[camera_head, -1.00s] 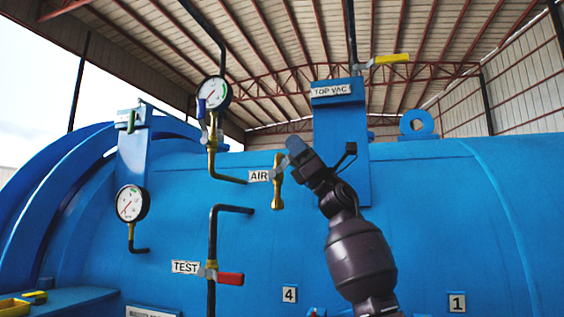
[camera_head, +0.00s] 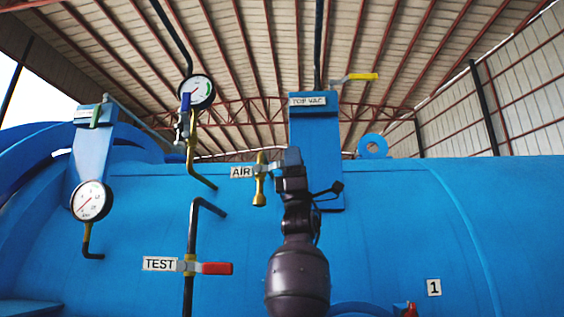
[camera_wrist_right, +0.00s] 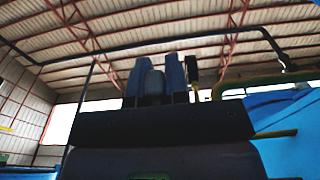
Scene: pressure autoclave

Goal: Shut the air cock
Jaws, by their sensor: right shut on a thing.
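The air cock (camera_head: 260,182) is an upright brass fitting on the blue vessel, beside the AIR label (camera_head: 241,172). A short silver lever sticks out from it to the right, roughly level. My right gripper (camera_head: 287,160) is at the lever's outer end, shut on the handle, with its wrist below. In the right wrist view, the gripper's two blue-grey fingers (camera_wrist_right: 157,78) stand either side of a bluish piece, which looks like the handle end. The fingers hide most of the grip. My left gripper is in neither current view.
Left of the cock are two dial gauges (camera_head: 90,201), bent pipes and the red-handled TEST valve (camera_head: 215,268). The TOP VAC post (camera_head: 316,150) stands close behind and right of my gripper, with a yellow-handled valve (camera_head: 362,77) above. Open vessel surface lies to the right.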

